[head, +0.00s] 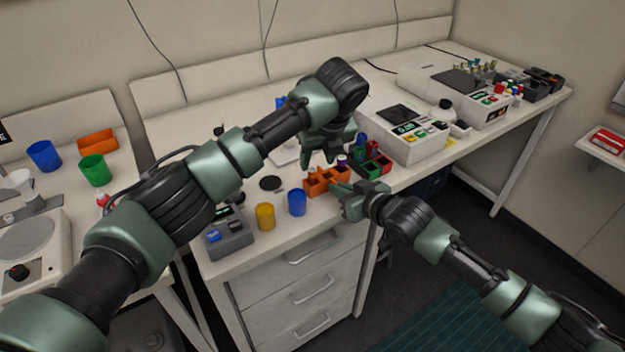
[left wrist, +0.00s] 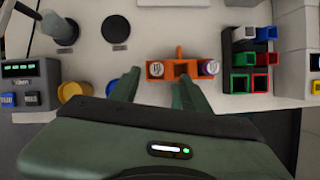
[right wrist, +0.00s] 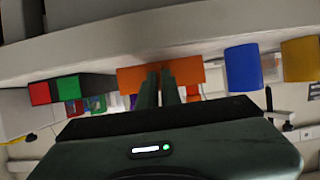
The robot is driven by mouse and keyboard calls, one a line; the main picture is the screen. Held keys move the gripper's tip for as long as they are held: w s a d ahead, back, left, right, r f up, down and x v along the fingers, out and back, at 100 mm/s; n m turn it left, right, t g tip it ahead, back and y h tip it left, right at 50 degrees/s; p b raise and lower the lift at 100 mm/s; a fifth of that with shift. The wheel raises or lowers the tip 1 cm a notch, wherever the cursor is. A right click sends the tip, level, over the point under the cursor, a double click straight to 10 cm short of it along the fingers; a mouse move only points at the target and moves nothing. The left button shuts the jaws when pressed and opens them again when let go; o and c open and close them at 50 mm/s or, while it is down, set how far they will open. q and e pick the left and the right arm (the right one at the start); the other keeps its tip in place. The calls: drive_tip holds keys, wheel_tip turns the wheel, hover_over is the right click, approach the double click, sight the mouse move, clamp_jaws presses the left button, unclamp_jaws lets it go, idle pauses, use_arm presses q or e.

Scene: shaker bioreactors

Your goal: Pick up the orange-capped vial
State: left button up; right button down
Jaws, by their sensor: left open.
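An orange rack (head: 318,184) stands near the table's front edge; it also shows in the left wrist view (left wrist: 181,85). Its left slot holds a vial with a pale, marked top (left wrist: 156,69); its rim looks orange, hard to separate from the rack. Its middle slot looks empty. Its right slot holds a purple-capped vial (left wrist: 208,67), also in the head view (head: 341,159). My right gripper (right wrist: 159,88) appears shut on the rack's front side.
Blue (head: 297,202) and yellow (head: 265,216) cups stand left of the rack. A red and green rack (head: 373,167) is close on its right, with a white instrument (head: 405,135) behind. A grey device (head: 230,238) sits at the front left corner.

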sight(313, 170)
use_arm(q)
drive_tip(key=x, duration=0.4)
drive_tip(key=shift+a+f, duration=0.2)
drive_tip(key=shift+f, duration=0.15)
clamp_jaws()
drive_tip(key=shift+r, duration=0.1)
wheel_tip(313, 170, up, 10)
